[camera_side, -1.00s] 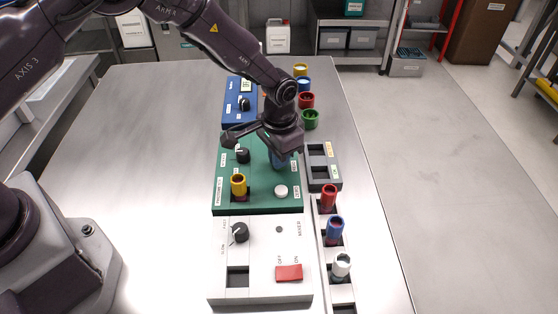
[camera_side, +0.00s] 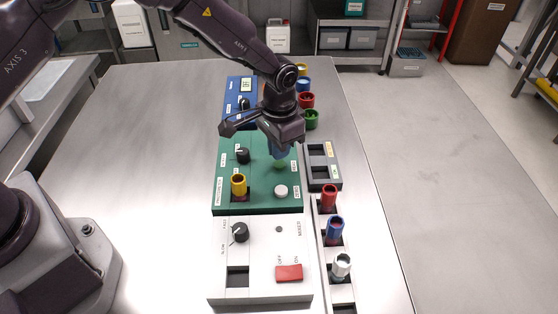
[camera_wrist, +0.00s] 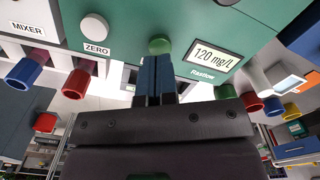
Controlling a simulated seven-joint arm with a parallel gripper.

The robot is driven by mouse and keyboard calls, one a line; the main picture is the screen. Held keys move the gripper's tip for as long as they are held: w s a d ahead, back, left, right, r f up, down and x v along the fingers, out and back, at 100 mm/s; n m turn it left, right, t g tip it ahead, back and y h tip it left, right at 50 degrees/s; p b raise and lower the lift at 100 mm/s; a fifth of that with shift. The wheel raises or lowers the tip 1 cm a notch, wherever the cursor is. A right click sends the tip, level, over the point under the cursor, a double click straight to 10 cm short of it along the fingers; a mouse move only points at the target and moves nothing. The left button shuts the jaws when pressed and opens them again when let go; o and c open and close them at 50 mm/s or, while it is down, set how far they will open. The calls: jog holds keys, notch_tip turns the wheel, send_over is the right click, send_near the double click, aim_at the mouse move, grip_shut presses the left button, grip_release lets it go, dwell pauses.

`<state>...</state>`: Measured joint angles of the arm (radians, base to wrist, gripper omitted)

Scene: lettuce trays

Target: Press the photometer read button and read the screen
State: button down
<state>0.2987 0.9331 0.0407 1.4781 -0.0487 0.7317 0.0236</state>
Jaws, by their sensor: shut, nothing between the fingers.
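The green photometer (camera_side: 258,201) lies on the table with a yellow vial (camera_side: 238,185) standing in its well. Its white ZERO button (camera_side: 281,191) is near the right edge and also shows in the wrist view (camera_wrist: 95,26). The round green read button (camera_side: 280,164) shows just under my gripper (camera_side: 281,154), and in the wrist view (camera_wrist: 160,45) it sits just beyond the fingertips. My blue fingers (camera_wrist: 156,62) are shut and empty, seemingly a little off the button.
The white mixer (camera_side: 260,290) with a red switch is in front of the photometer. A blue device (camera_side: 236,112) stands behind it. A grey rack (camera_side: 322,166) and a row holding red, blue and white vials (camera_side: 336,228) are on the right. The table's left side is clear.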

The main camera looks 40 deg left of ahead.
dwell(0.3)
jog(key=shift+r, duration=3)
notch_tip(320, 180, up, 8)
jog(key=shift+r, duration=0.2)
jog(key=s+a+r+n+t, duration=0.1)
jog(key=s+a+r, duration=0.3)
jog(key=s, duration=0.4)
jog(key=s+a+r+n+t, duration=0.1)
jog(key=s+a+r, duration=0.3)
jog(key=s, duration=0.5)
jog(key=s+a+r+n+t, duration=0.1)
jog(key=s+a+r+t, duration=0.2)
jog(key=s, duration=0.6)
notch_tip(320, 180, up, 3)
jog(key=shift+s+a+f+t, duration=0.2)
jog(key=shift+a+t, duration=0.1)
jog(key=shift+a, duration=0.6)
